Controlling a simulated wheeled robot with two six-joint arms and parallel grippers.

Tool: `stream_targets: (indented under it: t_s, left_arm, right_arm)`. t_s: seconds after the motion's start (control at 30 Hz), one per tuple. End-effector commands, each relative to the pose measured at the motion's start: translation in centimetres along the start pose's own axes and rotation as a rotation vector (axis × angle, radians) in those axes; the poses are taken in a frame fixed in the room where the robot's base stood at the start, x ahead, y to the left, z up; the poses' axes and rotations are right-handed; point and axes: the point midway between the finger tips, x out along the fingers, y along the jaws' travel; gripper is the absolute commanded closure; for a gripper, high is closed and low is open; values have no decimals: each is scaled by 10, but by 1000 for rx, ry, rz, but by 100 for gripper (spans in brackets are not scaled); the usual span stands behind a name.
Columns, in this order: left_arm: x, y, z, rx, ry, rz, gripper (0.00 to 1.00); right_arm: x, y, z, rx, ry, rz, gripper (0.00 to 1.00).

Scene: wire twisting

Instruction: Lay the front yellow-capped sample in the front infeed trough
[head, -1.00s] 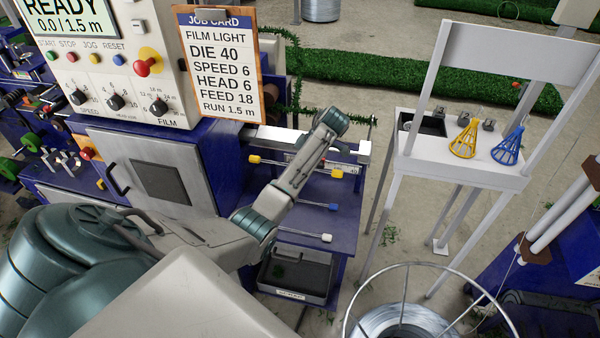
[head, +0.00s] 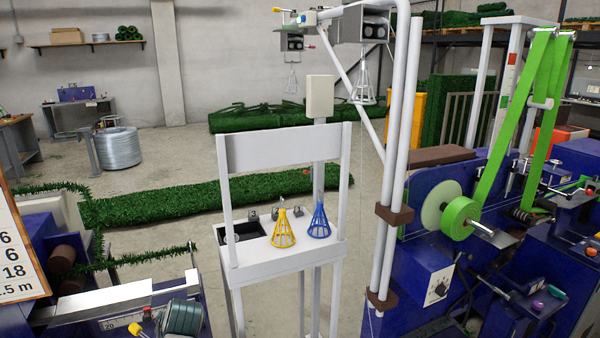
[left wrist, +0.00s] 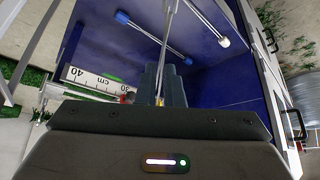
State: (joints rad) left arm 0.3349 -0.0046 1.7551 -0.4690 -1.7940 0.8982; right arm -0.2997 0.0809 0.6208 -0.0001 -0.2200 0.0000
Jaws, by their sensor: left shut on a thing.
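My left gripper (left wrist: 160,85) is shut in the left wrist view, with a thin metal rod rising from between its fingers and a bit of yellow showing there. This fits the yellow-capped sample (left wrist: 158,101); its far end is out of clear view. In the head view only a grey-green part of my left arm shows at the lower left, beside a small yellow cap (head: 147,313). A blue-capped sample (left wrist: 155,39) and a white-capped one (left wrist: 223,42) lie on the blue table. I cannot make out the front infeed trough. My right gripper is not in view.
A white stand (head: 285,262) holds a yellow cone (head: 284,230) and a blue cone (head: 319,222). White upright pipes (head: 392,180) and a blue machine with green tape (head: 460,217) stand on the right. A ruler (left wrist: 95,83) runs along the table edge.

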Motion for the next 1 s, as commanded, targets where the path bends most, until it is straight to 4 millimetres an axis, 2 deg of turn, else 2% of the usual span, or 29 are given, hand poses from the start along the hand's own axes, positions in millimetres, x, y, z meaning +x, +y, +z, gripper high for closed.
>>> stream_targets:
  t_s: [0.03,0.2,0.33,0.5,0.7,1.0]
  left_arm:
    - [0,-1,22,75,-4,51,100]
    - [-21,-9,70,355,-2,213,100]
    - [-40,-21,101,556,-2,328,100]
    - [-62,-42,129,769,0,449,100]
    - [-80,-59,144,908,1,523,100]
    - [-84,-62,145,932,-1,533,100]
  right_arm:
    - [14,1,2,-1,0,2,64]
    - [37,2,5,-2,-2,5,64]
    - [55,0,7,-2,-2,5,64]
    - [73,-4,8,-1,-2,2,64]
    - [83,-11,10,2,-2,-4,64]
    - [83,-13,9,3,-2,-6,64]
